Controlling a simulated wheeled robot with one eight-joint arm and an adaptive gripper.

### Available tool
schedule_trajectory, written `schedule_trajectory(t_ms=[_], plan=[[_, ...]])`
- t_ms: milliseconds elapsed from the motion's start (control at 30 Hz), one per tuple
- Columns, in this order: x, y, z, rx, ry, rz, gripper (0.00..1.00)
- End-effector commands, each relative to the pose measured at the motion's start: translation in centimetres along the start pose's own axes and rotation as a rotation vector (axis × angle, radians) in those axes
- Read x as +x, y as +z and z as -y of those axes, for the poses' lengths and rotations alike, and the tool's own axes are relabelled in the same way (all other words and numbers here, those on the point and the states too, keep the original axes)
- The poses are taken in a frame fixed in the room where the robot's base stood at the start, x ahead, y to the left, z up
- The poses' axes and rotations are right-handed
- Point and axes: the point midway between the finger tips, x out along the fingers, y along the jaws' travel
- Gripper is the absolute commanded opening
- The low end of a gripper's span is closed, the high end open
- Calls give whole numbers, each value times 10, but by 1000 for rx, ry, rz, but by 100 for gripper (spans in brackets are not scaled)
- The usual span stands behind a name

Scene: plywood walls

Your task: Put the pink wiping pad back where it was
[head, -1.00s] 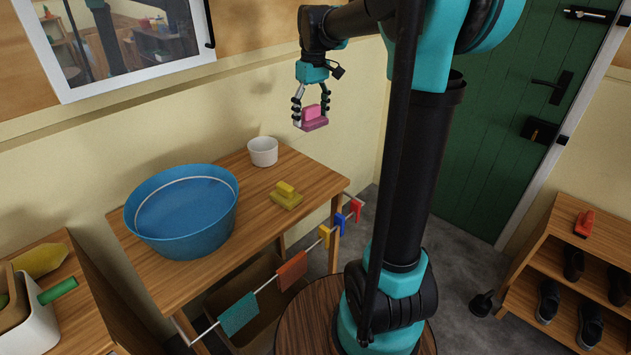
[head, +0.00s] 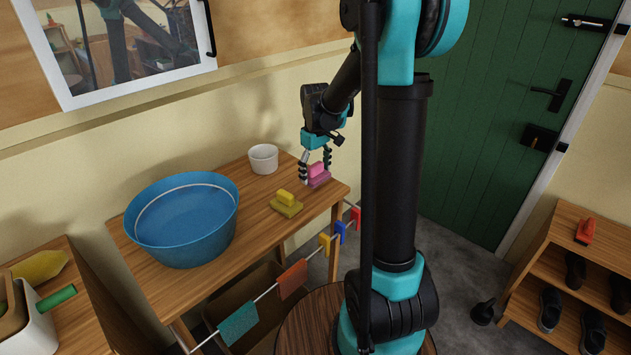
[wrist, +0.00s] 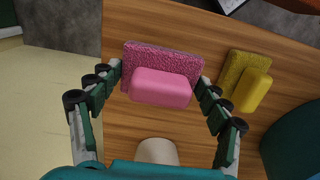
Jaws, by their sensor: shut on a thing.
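The pink wiping pad (head: 319,176) has a pink grip block on a darker pink pad. My gripper (head: 316,172) is shut on it, at the right end of the wooden table (head: 262,218). In the wrist view my two fingers stand at either side of the pink pad (wrist: 160,82). The pad is at or just above the tabletop; I cannot tell whether it touches. A yellow wiping pad (head: 286,204) lies on the table to its left, and also shows in the wrist view (wrist: 246,82).
A white cup (head: 263,159) stands at the back by the wall, and a blue basin (head: 182,219) fills the table's left part. A rail with cloths (head: 292,279) and clips runs along the front edge. A shoe rack (head: 560,262) stands at the right.

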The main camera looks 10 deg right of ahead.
Motion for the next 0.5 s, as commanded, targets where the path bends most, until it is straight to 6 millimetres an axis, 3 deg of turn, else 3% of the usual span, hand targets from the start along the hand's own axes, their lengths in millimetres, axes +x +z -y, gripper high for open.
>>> schedule_trajectory(t_ms=[300, 500], plan=[[36, 0, 0, 0, 0, 0, 45], [38, 0, 0, 0, 0, 0, 45]])
